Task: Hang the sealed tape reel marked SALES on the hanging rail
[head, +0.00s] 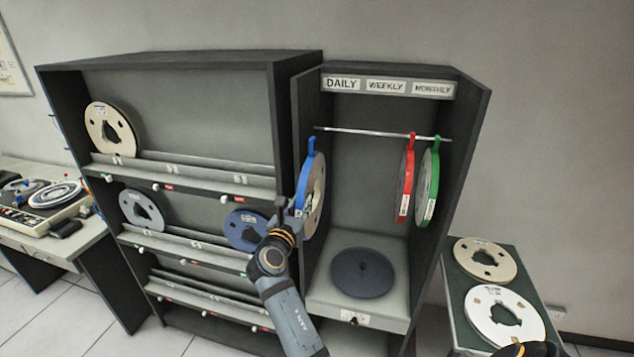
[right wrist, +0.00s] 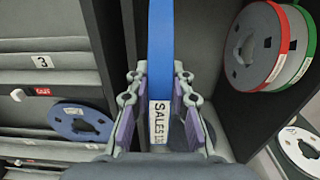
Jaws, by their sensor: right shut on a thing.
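The SALES reel (head: 314,196) has a blue sealing band with a hook on top and stands upright, edge-on, at the left side of the hanging cabinet. In the right wrist view its blue band (right wrist: 160,50) carries a white SALES label. My right gripper (head: 291,208) is shut on this band, low on its near edge. The reel's hook is close to the left end of the hanging rail (head: 370,133); I cannot tell whether it rests on it.
A red-banded reel (head: 407,180) and a green-banded reel (head: 428,185) hang at the rail's right. Above are DAILY (head: 341,83), WEEKLY (head: 387,86) and MONTHLY (head: 433,90) labels. A dark disc (head: 363,273) lies below. The shelf unit (head: 180,172) stands left; the rail's middle is free.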

